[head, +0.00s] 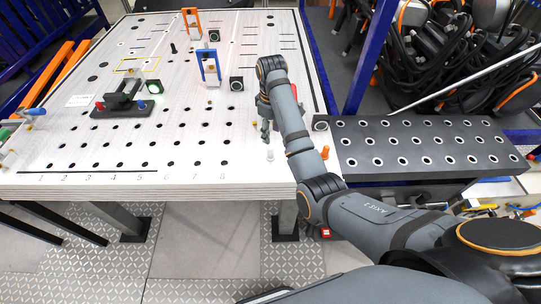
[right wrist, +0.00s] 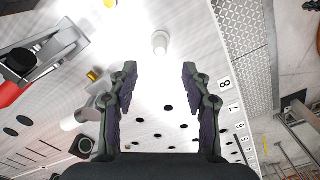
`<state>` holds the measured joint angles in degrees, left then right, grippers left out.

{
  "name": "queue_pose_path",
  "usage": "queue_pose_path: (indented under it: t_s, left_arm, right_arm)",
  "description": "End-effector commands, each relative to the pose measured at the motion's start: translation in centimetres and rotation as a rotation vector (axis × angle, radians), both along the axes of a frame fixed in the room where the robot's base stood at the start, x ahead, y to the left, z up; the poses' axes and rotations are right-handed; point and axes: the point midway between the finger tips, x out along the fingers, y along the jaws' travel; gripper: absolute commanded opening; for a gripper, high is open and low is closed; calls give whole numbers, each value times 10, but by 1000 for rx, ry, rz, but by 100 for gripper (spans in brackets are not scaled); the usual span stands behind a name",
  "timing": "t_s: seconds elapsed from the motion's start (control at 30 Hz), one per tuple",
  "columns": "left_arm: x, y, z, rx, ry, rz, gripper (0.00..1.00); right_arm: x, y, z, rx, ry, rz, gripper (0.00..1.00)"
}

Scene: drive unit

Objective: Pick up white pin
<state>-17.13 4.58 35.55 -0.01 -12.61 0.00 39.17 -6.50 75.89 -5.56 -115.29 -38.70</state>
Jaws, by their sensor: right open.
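A small white pin (head: 270,155) stands near the front right of the white perforated table top (head: 120,180), to the right of the row of printed numbers. It also shows in the right wrist view (right wrist: 160,42), ahead of the fingertips and roughly centred between their lines. My right gripper (head: 267,133) points down over the table, a little behind the pin in the head view. In the right wrist view (right wrist: 160,70) its two fingers are apart with nothing between them. The pin is clear of both fingers. My left gripper is not visible.
A dark perforated shelf (head: 420,145) adjoins the table on the right. An orange pin (head: 325,152) stands near the table's right edge. A blue frame (head: 209,68) and a black fixture (head: 122,106) stand farther left. The front middle has mostly empty holes.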

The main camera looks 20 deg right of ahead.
Motion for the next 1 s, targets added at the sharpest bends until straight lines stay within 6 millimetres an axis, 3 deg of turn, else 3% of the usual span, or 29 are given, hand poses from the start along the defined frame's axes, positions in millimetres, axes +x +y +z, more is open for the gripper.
queue_pose_path:
  t_s: [0.3,0.53,0.8,1.0]
  left_arm:
    - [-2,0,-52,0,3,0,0]
    - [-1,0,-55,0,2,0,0]
    - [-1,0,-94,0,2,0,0]
    - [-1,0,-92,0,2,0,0]
  right_arm:
    - [0,0,-52,0,-1,-2,49]
    - [0,0,-55,0,-3,-3,49]
    - [1,2,-94,0,-1,-3,49]
    - [1,2,-104,0,-4,-3,49]
